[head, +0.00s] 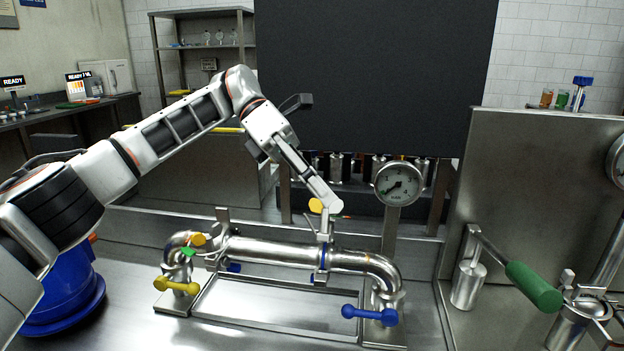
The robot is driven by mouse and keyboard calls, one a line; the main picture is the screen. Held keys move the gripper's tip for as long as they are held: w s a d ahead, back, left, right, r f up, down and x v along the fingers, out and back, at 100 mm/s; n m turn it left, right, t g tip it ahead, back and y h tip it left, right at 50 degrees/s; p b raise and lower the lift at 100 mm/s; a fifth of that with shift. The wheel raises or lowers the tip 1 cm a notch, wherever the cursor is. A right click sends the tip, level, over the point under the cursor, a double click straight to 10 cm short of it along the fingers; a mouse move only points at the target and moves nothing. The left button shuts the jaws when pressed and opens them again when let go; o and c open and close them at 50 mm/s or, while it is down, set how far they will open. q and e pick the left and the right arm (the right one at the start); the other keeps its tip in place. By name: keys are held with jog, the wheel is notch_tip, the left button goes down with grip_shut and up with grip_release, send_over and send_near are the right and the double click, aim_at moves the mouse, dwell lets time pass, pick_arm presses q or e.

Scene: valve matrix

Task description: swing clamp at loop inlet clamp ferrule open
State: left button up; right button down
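My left gripper (328,208) reaches down from the upper left to the middle of a steel pipe loop (268,252). Its tip is at the top of an upright metal clamp part (325,232) on the pipe, beside a yellow round knob (315,206). I cannot tell whether the fingers touch or hold this part. A band with a blue edge (322,262) sits on the pipe just below. Another clamp-like fitting (584,306) with a small wing piece stands at the far right. No label shows which fitting is the loop inlet clamp ferrule. My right gripper is not in view.
A yellow handle (177,286) and a blue handle (369,314) stick out at the loop's ends. A gauge (398,183) stands behind it. A green-gripped lever (534,287) is at the right, a blue round container (66,290) at the left. The tray's front is clear.

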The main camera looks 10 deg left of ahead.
pick_arm(q)
jog(key=shift+v, duration=3)
